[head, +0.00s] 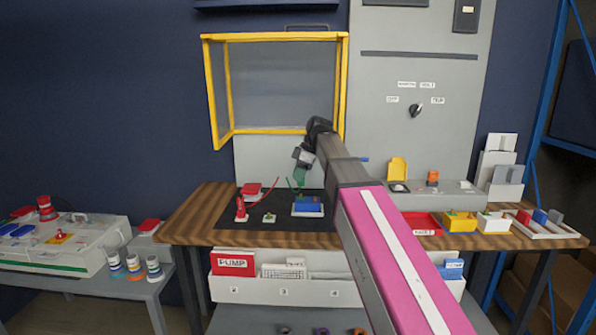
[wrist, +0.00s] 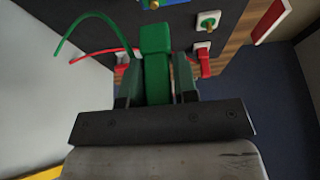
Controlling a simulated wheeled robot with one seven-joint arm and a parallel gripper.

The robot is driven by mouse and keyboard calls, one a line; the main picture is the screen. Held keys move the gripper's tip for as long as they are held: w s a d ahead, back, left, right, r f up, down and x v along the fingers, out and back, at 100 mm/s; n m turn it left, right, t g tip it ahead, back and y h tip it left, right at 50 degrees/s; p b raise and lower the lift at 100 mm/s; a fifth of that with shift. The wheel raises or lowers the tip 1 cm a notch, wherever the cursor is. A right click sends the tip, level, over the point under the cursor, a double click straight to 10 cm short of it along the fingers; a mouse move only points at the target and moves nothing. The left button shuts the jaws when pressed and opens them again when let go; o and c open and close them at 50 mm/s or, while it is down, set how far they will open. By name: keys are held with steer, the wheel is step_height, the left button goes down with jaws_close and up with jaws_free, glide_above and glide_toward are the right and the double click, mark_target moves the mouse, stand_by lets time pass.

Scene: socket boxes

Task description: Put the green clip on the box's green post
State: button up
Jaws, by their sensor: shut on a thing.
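My gripper (head: 301,166) is shut on the green clip (wrist: 156,66), which sits between the two fingers in the wrist view. In the head view the green clip (head: 299,175) hangs below the gripper, above the dark mat. A green post (head: 269,217) on a small white base stands on the mat, left of and below the clip. The post (wrist: 208,22) shows bare at the upper right in the wrist view. The clip is apart from it. A red clip (head: 240,208) stands on another white base (wrist: 203,46) beside it.
A blue block (head: 308,206) on a white base sits on the mat (head: 285,224), with a red and a green wire near it. Red, yellow and white bins (head: 458,222) line the table's right side. A yellow frame (head: 209,95) stands behind.

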steer(key=shift+f, duration=0.9)
steer(key=shift+f, duration=0.25)
steer(key=shift+f, duration=0.65)
steer(key=shift+f, duration=0.5)
stand_by(0.5)
steer(key=o, duration=1)
steer(key=shift+c, duration=0.2)
steer(key=v, duration=0.7)
steer(key=shift+r, duration=0.3)
